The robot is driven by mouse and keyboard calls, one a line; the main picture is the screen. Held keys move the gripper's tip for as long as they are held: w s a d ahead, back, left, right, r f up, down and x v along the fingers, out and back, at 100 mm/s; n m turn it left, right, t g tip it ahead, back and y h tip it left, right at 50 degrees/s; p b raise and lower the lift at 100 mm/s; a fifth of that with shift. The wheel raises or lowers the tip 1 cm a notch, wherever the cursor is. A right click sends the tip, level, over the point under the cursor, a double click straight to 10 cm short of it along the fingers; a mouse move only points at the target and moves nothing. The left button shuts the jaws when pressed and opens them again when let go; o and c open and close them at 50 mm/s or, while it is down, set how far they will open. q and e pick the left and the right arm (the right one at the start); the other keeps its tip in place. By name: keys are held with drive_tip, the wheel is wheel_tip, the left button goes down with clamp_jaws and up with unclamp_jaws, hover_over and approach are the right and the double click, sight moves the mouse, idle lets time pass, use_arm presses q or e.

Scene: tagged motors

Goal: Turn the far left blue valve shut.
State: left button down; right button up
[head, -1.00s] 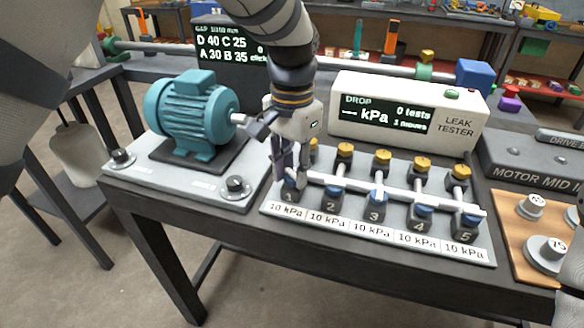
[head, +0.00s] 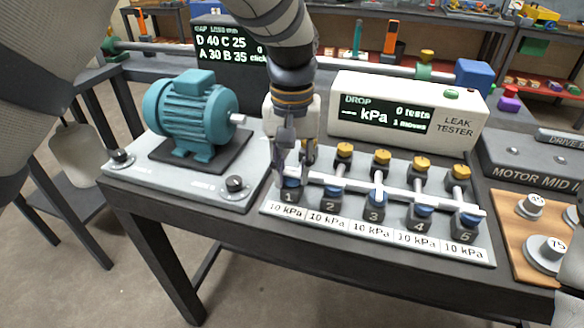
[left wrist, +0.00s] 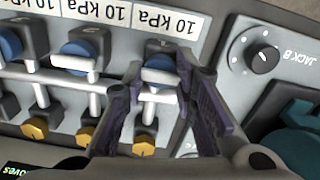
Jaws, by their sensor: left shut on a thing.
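The far left blue valve (head: 290,184) is the one behind the number 1 on the manifold, partly hidden by my left gripper (head: 294,178). In the left wrist view the blue valve (left wrist: 160,72) shows between the two dark fingers of the left gripper (left wrist: 160,85). The gripper points down at the valve and is shut on it; the exact contact is hard to see. Blue valves 2 (head: 333,191), 3 (head: 377,198), 4 (head: 421,210) and 5 (head: 468,219) stand in a row to the right.
Yellow-capped valves (head: 382,157) stand behind the blue row. The leak tester (head: 460,125) is behind them and reads 0 tests, 1 moves. A teal motor (head: 190,115) on a grey plate stands left. A wooden board (head: 518,240) with weights lies right.

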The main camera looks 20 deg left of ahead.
sight(292, 176)
idle(0.4)
use_arm(q)
drive_tip(key=c, duration=1.3)
unclamp_jaws()
wheel_tip(292, 176, up, 12)
drive_tip(key=shift+f, duration=0.1)
